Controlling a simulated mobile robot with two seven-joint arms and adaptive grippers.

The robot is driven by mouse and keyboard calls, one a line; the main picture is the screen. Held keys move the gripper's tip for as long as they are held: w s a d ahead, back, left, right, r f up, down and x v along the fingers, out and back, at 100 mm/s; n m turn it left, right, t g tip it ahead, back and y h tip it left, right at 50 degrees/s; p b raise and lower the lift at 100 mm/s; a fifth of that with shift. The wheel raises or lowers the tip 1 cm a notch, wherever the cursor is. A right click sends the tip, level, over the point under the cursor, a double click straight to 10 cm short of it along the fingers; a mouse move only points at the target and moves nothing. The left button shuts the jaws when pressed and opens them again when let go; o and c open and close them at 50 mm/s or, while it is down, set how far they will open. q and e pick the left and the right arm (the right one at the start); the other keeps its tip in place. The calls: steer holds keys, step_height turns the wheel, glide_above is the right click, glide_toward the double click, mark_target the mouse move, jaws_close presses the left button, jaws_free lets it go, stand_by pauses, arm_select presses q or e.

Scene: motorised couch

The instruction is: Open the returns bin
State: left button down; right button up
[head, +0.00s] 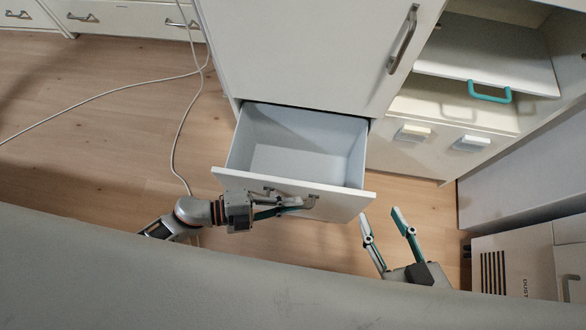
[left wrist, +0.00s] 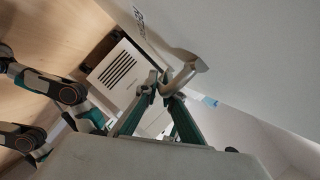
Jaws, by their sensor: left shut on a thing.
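The returns bin (head: 240,182) looks like a white drawer low in a white cabinet. It is pulled out, and its empty grey inside shows from above. My left gripper (head: 300,204) is at the drawer's front, shut on its metal handle (head: 312,200). In the left wrist view the fingers (left wrist: 163,92) meet at the handle (left wrist: 186,76), beside the white front panel (left wrist: 225,45). My right gripper (head: 382,222) is open and empty, to the right of the drawer front and apart from it.
A white cabinet door (head: 300,50) with a long handle is above the drawer. A shelf unit with a teal handle (head: 490,93) stands at the right. A white cable (head: 110,90) crosses the wooden floor. A slotted "DUST" box (head: 505,265) is at lower right. A grey surface (head: 150,290) fills the bottom.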

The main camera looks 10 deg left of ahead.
stand_by(0.3)
arm_select(q)
steer(key=c, duration=2.2)
jaws_free()
steer(key=shift+s+a, duration=0.1)
steer(key=shift+a, duration=0.05)
steer(key=v, duration=1.1)
steer(key=shift+s+a+r, duration=0.15)
steer(key=shift+s+a, duration=0.05)
steer(key=shift+a, duration=0.15)
